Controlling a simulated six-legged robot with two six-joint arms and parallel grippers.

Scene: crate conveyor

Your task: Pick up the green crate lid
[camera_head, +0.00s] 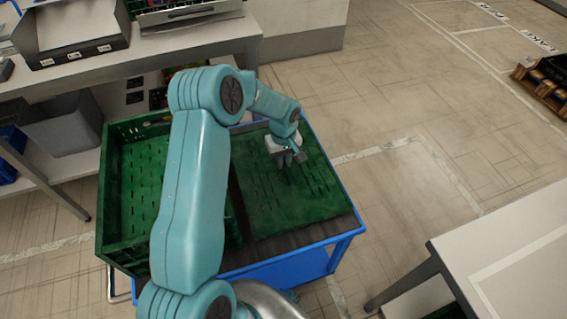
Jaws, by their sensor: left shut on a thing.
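The green crate lid (282,205) is a flat slotted panel on the right part of the blue cart's top. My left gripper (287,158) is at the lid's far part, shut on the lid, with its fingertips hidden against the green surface. I cannot tell whether the lid is raised off the cart. A green crate (113,215) stands on the left part of the cart, partly hidden behind my left arm. My right gripper is not in view.
The blue cart (330,243) has a dark top. A grey workbench (180,42) with trays stands behind it. A white table (510,265) is at the lower right. Open floor (410,120) lies to the right, with a pallet (545,88) at the far edge.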

